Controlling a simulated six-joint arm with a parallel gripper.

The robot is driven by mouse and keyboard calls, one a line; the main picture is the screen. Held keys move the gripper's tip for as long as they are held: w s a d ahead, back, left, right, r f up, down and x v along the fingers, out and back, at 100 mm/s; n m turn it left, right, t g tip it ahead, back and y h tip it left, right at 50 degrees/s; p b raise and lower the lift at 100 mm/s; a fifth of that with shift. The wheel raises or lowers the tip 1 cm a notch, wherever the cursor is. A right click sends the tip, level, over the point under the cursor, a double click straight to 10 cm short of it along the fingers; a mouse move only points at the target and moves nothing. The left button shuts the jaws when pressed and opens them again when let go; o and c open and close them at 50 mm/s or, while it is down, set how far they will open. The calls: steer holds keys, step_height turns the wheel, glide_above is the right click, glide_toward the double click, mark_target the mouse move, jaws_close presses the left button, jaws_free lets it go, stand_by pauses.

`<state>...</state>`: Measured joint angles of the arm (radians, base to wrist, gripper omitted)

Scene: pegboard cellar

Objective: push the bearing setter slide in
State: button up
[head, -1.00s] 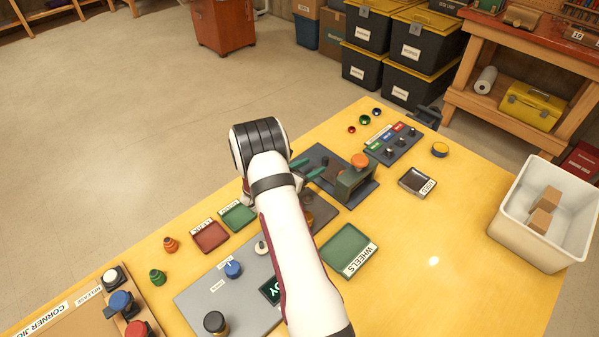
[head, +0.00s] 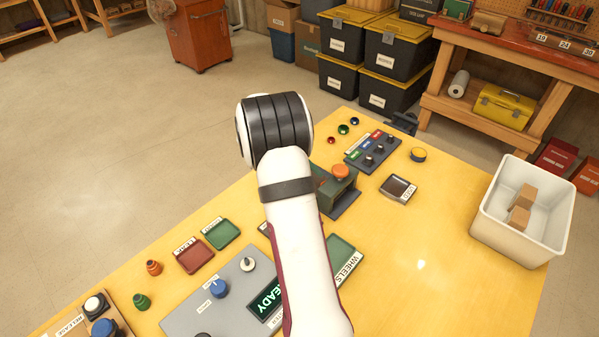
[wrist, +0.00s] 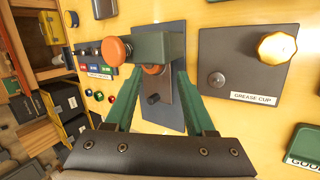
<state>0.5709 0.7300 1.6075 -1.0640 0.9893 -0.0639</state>
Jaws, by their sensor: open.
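The bearing setter (wrist: 158,45) is a green bridge-like block on a blue-grey base plate, with an orange knob (wrist: 118,52) at its left in the wrist view. A grey slide strip (wrist: 155,100) with a dark peg runs out from under the bridge, and a round orange part shows at the bridge's near edge. In the head view the setter (head: 333,190) is partly hidden behind my arm. My gripper (wrist: 159,76) is open. Its two green fingers straddle the slide strip, with tips close to the bridge; I cannot tell whether they touch. The head view hides the fingers.
A grease cup plate (wrist: 240,65) with a gold knob lies right of the setter in the wrist view. A switch panel (head: 372,152), a small dark tray (head: 398,189) and a green wheels tray (head: 342,250) lie near. The table's right side is mostly clear before a white bin (head: 490,215).

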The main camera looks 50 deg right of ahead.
steer(key=w+d+r+m+t+y, duration=0.25)
steer(key=w+r+m+t, duration=0.2)
steer(key=r+m, duration=0.4)
steer(key=shift+m, duration=0.85)
steer(key=x, duration=1.7)
steer(key=shift+w+d+f, duration=0.1)
steer(key=shift+d+f, duration=0.05)
steer(key=shift+d, duration=0.1)
jaws_close()
steer(key=shift+a, duration=0.1)
